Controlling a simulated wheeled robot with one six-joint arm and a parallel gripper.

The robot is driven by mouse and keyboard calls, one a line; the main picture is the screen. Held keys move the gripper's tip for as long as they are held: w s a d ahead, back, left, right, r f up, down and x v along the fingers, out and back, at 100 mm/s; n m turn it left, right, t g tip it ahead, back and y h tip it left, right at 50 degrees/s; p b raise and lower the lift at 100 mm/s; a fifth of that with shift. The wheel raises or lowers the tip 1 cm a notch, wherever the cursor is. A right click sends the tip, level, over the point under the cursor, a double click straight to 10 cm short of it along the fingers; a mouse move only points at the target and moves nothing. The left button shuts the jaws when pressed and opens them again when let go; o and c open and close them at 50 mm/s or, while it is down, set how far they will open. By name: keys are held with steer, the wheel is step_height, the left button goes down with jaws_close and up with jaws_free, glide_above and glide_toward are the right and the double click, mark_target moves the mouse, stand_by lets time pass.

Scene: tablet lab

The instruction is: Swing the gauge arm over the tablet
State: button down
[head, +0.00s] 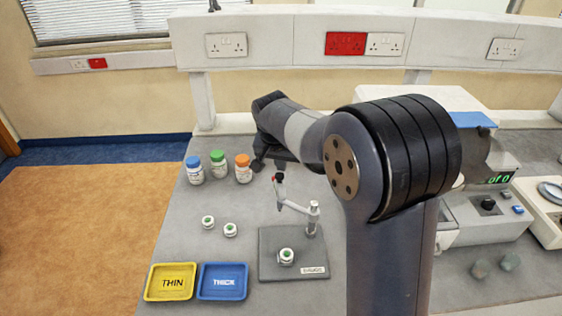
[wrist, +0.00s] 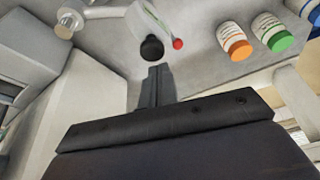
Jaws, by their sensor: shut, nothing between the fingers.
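The gauge stand (head: 268,268) is a dark plate with a grey post (head: 312,220) at its back right. The gauge arm (head: 296,206) reaches from the post toward the back left, ending in an upright dial head with a red tip (head: 279,179). A white tablet with a green mark (head: 286,256) lies on the plate, in front of the arm and not under its end. My gripper (head: 259,164) is shut and empty, just behind and left of the head. In the wrist view the closed fingers (wrist: 154,72) point at a black knob (wrist: 152,48) beside the red tip (wrist: 177,43); contact is unclear.
Blue-, green- and orange-capped bottles (head: 218,165) stand at the back left. Two more tablets (head: 208,222) lie left of the stand. The THIN tray (head: 171,297) and THICK tray (head: 222,296) sit at front left. Instruments (head: 470,222) stand at right.

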steer(key=shift+a, duration=0.1)
stand_by(0.3)
steer(key=shift+s+a+n, duration=0.15)
steer(key=shift+s+n, duration=0.1)
steer(key=shift+n, duration=0.05)
steer(key=shift+s+a+n+y, duration=0.15)
steer(key=shift+s+n+y, duration=0.05)
steer(key=shift+n+y, duration=0.1)
steer(key=s+n+g+y+b, duration=0.1)
steer(key=s+n+y+b, duration=0.3)
steer(key=s+n, duration=0.9)
steer(key=shift+s+n+g+b, duration=0.4)
steer(key=shift+s+b, duration=0.05)
steer(key=shift+b, duration=0.65)
steer(key=shift+d, duration=0.2)
